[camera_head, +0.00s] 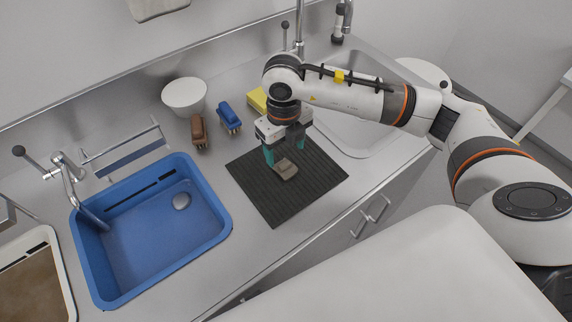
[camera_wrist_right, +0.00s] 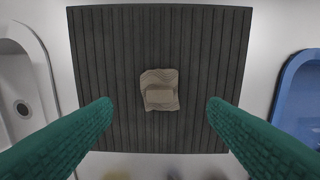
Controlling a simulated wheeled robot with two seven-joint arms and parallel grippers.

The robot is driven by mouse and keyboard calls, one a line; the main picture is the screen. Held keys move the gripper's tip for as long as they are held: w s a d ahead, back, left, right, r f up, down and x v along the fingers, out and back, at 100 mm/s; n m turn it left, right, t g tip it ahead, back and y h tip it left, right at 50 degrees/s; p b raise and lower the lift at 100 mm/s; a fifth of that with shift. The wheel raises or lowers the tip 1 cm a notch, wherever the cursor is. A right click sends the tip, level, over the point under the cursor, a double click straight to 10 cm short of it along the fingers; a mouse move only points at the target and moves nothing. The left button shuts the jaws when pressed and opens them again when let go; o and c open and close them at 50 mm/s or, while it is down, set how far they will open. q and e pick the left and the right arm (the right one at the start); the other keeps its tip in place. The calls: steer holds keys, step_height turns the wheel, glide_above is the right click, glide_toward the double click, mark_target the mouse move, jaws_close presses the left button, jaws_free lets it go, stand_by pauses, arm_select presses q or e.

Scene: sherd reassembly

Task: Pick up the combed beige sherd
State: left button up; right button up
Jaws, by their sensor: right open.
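The combed beige sherd (camera_head: 286,168) lies on the dark ribbed mat (camera_head: 275,207). In the right wrist view the sherd (camera_wrist_right: 159,90) is near the middle of the mat (camera_wrist_right: 110,45), with a paler rectangular patch on its face. My right gripper (camera_head: 284,158) is over the mat, close to the sherd in the head view. In the right wrist view its green fingers (camera_wrist_right: 160,108) are wide apart, one on each side of the sherd with clear gaps, and nothing is between them but the view of the sherd. My left gripper is not in view.
A blue basin (camera_head: 150,245) stands left of the mat. A brown brush (camera_head: 199,132), a blue brush (camera_head: 229,117), a yellow sponge (camera_head: 257,100) and a white bowl (camera_head: 185,95) stand behind it. A sink (camera_head: 375,135) is at the right.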

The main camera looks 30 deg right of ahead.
mark_target(286, 165)
steer(key=shift+d+f+p, duration=0.1)
steer(key=shift+f+p, duration=0.75)
steer(key=shift+f, duration=2.1)
steer(key=c, duration=1.1)
